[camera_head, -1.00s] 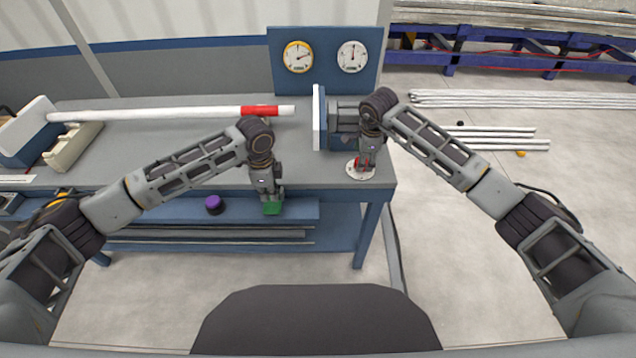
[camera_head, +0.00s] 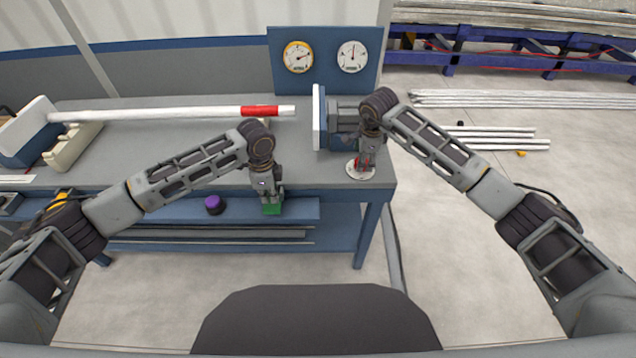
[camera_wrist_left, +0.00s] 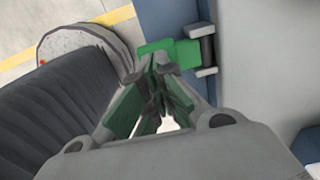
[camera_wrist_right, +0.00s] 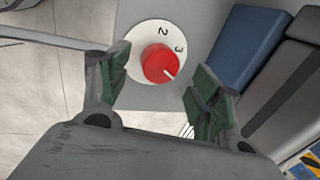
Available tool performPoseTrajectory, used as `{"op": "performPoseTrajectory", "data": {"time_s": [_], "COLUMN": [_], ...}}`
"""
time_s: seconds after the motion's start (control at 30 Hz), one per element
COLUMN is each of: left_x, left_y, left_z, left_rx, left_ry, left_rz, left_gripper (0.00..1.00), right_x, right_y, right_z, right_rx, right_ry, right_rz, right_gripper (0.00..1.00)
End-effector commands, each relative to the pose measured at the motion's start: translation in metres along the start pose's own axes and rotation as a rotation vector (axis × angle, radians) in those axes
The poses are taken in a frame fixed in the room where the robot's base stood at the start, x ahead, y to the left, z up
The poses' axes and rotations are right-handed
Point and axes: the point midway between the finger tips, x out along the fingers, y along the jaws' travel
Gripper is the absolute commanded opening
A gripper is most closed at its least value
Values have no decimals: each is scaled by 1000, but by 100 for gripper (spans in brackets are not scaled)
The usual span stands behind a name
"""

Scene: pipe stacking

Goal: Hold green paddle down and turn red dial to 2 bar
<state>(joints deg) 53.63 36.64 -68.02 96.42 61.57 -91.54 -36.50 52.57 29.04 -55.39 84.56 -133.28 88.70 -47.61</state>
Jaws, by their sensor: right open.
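The green paddle (camera_head: 272,209) sticks out from the front of the bench, and it also shows in the left wrist view (camera_wrist_left: 188,53). My left gripper (camera_wrist_left: 158,62) is shut, with its fingertips over the paddle; whether they touch it is hard to tell. The red dial (camera_wrist_right: 159,64) sits on a round white plate (camera_wrist_right: 138,37) marked 2 and 3. Its white pointer line points to the lower right, away from both numbers. My right gripper (camera_wrist_right: 156,82) is open, with a finger on either side of the dial and apart from it.
Two gauges stand on the blue back panel: a yellow-rimmed one (camera_head: 298,57) and a white one (camera_head: 352,56) with its needle near upright. A white pipe with a red band (camera_head: 259,111) lies along the bench. A purple knob (camera_head: 214,204) sits left of the paddle.

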Motion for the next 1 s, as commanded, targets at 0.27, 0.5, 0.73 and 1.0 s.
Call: {"op": "performPoseTrajectory", "data": {"time_s": [0.27, 0.5, 0.73, 1.0], "left_x": [8, 16, 23, 31], "left_y": [0, 0, 0, 0], "left_z": [0, 0, 0, 0], "left_rx": [0, 0, 0, 0], "left_ry": [1, 0, 0, 0], "left_rz": [0, 1, 1, 1], "left_gripper": [0, 0, 0, 0], "right_x": [0, 0, 0, 0], "right_y": [0, 0, 0, 0], "right_z": [0, 0, 0, 0], "right_rx": [0, 0, 0, 0], "right_ry": [0, 0, 0, 0], "right_rz": [0, 0, 0, 0], "right_gripper": [64, 64, 64, 64]}}
